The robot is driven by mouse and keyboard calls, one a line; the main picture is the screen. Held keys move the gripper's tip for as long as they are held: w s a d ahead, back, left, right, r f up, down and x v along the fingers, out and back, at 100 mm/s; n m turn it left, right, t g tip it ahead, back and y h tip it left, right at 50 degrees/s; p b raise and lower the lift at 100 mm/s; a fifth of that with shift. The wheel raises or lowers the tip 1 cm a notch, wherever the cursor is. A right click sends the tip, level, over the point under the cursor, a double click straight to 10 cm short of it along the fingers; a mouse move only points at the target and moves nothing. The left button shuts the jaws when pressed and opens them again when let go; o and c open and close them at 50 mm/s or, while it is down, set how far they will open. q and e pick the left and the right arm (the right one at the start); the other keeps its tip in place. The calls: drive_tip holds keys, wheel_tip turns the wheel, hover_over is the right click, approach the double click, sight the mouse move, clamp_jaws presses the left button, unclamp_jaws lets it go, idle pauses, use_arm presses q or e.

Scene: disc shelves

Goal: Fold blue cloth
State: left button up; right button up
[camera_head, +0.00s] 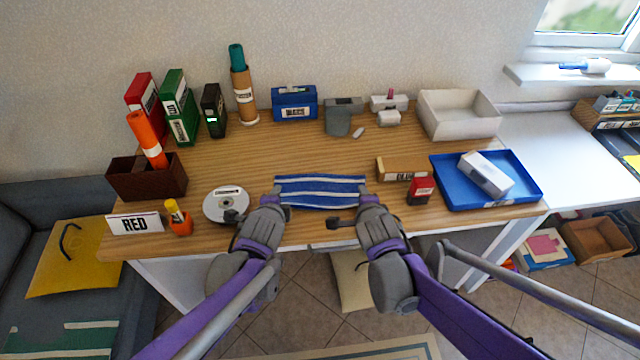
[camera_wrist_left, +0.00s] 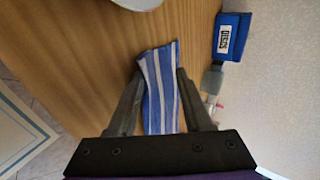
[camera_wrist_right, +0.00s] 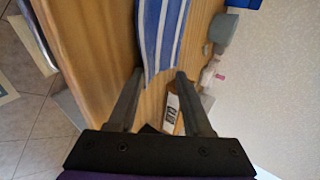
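A blue cloth with white stripes (camera_head: 320,190) lies spread near the front middle of the wooden table, wider than it is deep. My left gripper (camera_head: 268,200) is at the cloth's left end. In the left wrist view the left fingers (camera_wrist_left: 160,74) are apart, with the striped cloth (camera_wrist_left: 158,88) showing between them. My right gripper (camera_head: 362,202) is at the cloth's right end. In the right wrist view the right fingers (camera_wrist_right: 160,73) are apart, with the cloth's end (camera_wrist_right: 160,40) just beyond and between the tips. I cannot tell whether either gripper touches the cloth.
A disc (camera_head: 223,204) lies left of my left gripper, near an orange pot (camera_head: 180,224) and a RED sign (camera_head: 135,224). To the right are a tan box (camera_head: 400,168), a red stamp-like block (camera_head: 420,190) and a blue tray (camera_head: 450,197). Bare table lies behind the cloth.

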use_arm(q)
drive_tip(key=shift+s+r, duration=0.15)
drive_tip(key=shift+r, duration=0.25)
use_arm(e)
drive_tip(key=shift+s+r, duration=0.15)
drive_tip(key=shift+r, duration=0.25)
use_arm(q)
drive_tip(key=s+r, duration=0.5)
drive_tip(key=r, duration=0.3)
drive_tip(key=shift+s, duration=0.35)
use_arm(e)
drive_tip(key=s+r, duration=0.5)
drive_tip(key=r, duration=0.3)
drive_tip(key=shift+s, duration=0.35)
use_arm(q)
drive_tip(key=shift+r, duration=0.1)
use_arm(e)
drive_tip(key=shift+r, duration=0.1)
